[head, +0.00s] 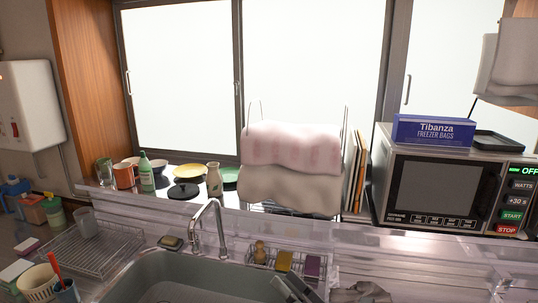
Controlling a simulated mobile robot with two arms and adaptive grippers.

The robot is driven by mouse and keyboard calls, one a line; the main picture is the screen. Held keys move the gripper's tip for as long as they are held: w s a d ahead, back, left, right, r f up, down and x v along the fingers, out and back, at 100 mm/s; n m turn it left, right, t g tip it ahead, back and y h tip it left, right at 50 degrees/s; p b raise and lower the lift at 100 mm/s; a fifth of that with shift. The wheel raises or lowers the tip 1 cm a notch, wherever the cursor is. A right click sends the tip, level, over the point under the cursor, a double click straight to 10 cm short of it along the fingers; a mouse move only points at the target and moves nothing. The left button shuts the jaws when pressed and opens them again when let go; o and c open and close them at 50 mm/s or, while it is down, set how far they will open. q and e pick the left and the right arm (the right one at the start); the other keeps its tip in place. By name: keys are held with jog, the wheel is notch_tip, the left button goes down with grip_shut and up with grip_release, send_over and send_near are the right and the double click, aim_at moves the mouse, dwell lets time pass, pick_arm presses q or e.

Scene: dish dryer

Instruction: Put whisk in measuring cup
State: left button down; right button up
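A clear, see-through cup (86,222), which may be the measuring cup, stands on the wire drying rack (75,258) at the left. I cannot make out a whisk for certain. My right gripper (287,284) shows at the bottom edge, over the right part of the sink. Only its grey tips show, and I cannot tell whether they are apart or hold anything. My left gripper is not in view.
A steel sink (150,275) with a tall faucet (209,228) fills the bottom middle. A sponge rack (262,258) is behind my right gripper. A microwave (450,190) stands right.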

jog(key=d+f+m+t+h, duration=0.1)
jog(key=d+f+m+h, duration=0.2)
jog(key=d+m+h, duration=0.55)
jog(key=d+f+m+t+h, duration=0.25)
jog(key=d+m+h, duration=0.25)
jog(key=m, duration=0.7)
jog(key=s+d+f+m+g+h, duration=0.35)
jog(key=s+f+m+g, duration=0.3)
jog(key=f, duration=0.25)
jog(key=s+f+m+g+y, duration=0.1)
jog(key=s+f+m+g, duration=0.35)
jog(key=s, duration=0.45)
jog(key=s+f+m+g+y, duration=0.2)
jog(key=s+f+m+g, duration=0.15)
jog(key=s+f, duration=0.4)
jog(key=s+f+g+b, duration=0.1)
jog(key=s+f, duration=0.1)
jog(key=f, duration=1.2)
jog(key=s+f+g+b, duration=0.1)
jog(key=s+f, duration=0.1)
jog(key=f, duration=1.1)
jog(key=s+d+f+g, duration=0.1)
jog(key=s+d+f, duration=0.1)
jog(key=s+f, duration=1.4)
jog(key=shift+d+f+n+h+b, duration=0.3)
jog(key=shift+f+b, duration=0.05)
